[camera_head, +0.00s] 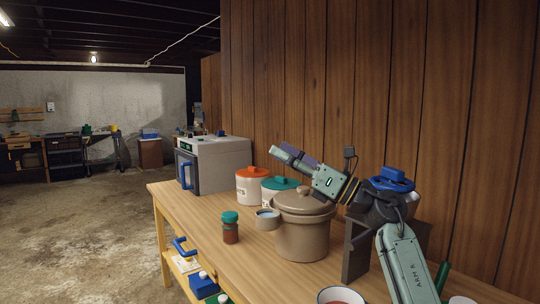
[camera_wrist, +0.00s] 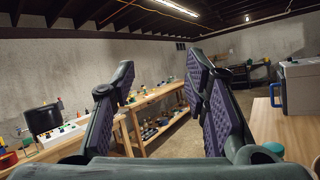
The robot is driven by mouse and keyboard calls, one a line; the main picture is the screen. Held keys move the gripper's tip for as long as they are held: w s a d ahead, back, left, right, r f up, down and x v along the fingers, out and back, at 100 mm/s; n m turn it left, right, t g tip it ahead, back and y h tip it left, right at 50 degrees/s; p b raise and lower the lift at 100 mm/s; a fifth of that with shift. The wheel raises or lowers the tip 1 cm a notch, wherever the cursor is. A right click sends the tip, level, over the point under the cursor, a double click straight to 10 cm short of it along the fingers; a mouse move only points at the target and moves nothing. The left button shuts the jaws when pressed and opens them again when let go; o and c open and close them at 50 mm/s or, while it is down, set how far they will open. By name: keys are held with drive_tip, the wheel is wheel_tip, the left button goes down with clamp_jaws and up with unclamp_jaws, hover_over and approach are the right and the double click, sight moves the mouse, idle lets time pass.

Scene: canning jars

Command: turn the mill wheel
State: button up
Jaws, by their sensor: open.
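A blue wheel-like piece (camera_head: 388,181) shows at the right in the head view, above a dark stand (camera_head: 356,250) on the bench. It looks like the mill wheel, but my arm overlaps it, so I cannot tell its full shape or mounting. My gripper (camera_head: 287,154) is open and empty, to the left of the blue piece and above the lidded brown pot. Its fingers point left and up, away from the blue piece. In the wrist view my gripper (camera_wrist: 161,68) shows two spread fingers with purple pads and nothing between them.
The brown pot (camera_head: 303,238) stands under my gripper. Orange-lidded (camera_head: 252,187) and green-lidded (camera_head: 278,188) canisters, a small jar (camera_head: 230,229) and a grey oven (camera_head: 215,163) stand on the wooden bench (camera_head: 190,220). A panelled wall (camera_head: 370,90) rises behind. Bare bench shows at front left.

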drive_tip(key=shift+s+a+r+g+y, duration=0.15)
drive_tip(key=shift+s+a+g+y, duration=0.1)
drive_tip(key=shift+a, duration=0.45)
drive_tip(key=shift+s+a+r+g+y, duration=0.15)
drive_tip(key=shift+a+g, duration=0.1)
drive_tip(key=shift+a, duration=0.45)
